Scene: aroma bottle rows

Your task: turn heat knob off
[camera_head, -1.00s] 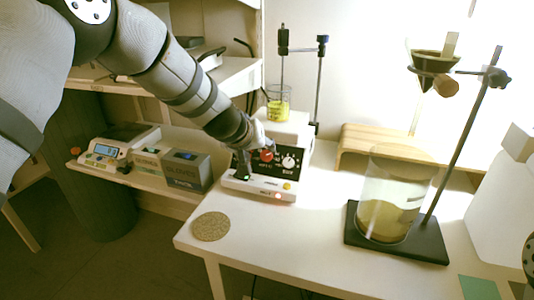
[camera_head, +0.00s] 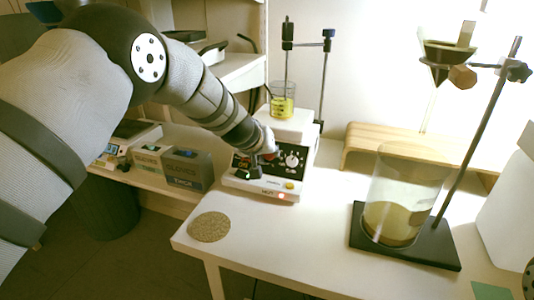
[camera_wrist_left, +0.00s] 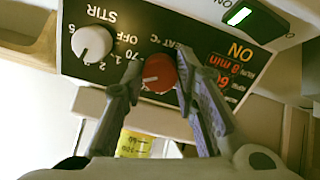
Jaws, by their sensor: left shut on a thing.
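The white hotplate stirrer (camera_head: 262,190) stands on the table with its dark control panel facing me. My left gripper (camera_head: 264,158) is at the panel, around the red heat knob (camera_wrist_left: 158,74). In the left wrist view the two fingers of the gripper (camera_wrist_left: 160,80) are shut on the knob's sides. The knob's white pointer line slants to the lower left in that view, and the word OFF is printed beside the knob. In the head view the fingers largely hide the knob. The white stir knob (camera_wrist_left: 92,43) is to its left in the wrist view.
A beaker of yellow liquid (camera_head: 282,100) sits on the hotplate beside a rod stand. A cork mat (camera_head: 209,227) lies at the table's left. A large glass beaker (camera_head: 397,205) stands on a black base at right. The table's front middle is clear.

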